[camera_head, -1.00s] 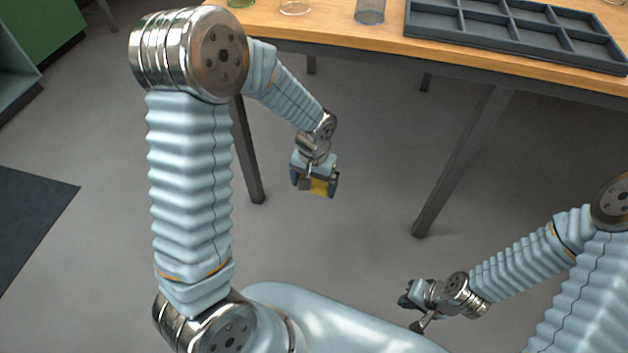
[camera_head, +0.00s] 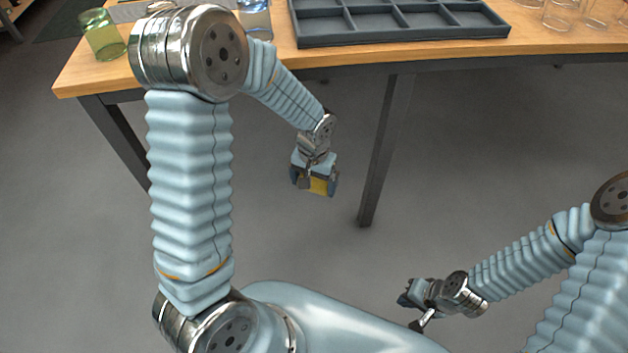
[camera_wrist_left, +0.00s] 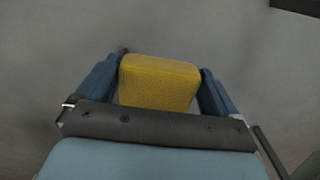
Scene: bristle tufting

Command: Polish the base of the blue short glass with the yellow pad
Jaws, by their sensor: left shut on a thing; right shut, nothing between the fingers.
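The yellow pad (camera_head: 319,186) is held between the fingers of my left gripper (camera_head: 316,182), which hangs in front of the table, below its top. In the left wrist view the yellow pad (camera_wrist_left: 158,82) sits between both blue fingers of my left gripper (camera_wrist_left: 160,85). A bluish glass (camera_head: 256,18) stands on the table behind my left arm, partly cut off by the top edge; its base is partly hidden. My right gripper (camera_head: 408,301) is shut and empty, low at the right, away from the table.
The wooden table (camera_head: 440,52) crosses the top. A grey compartment tray (camera_head: 390,40) lies on it, with a green glass (camera_head: 102,36) at the left and several clear glasses (camera_head: 560,14) at the right. Table legs stand below; the floor in front is clear.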

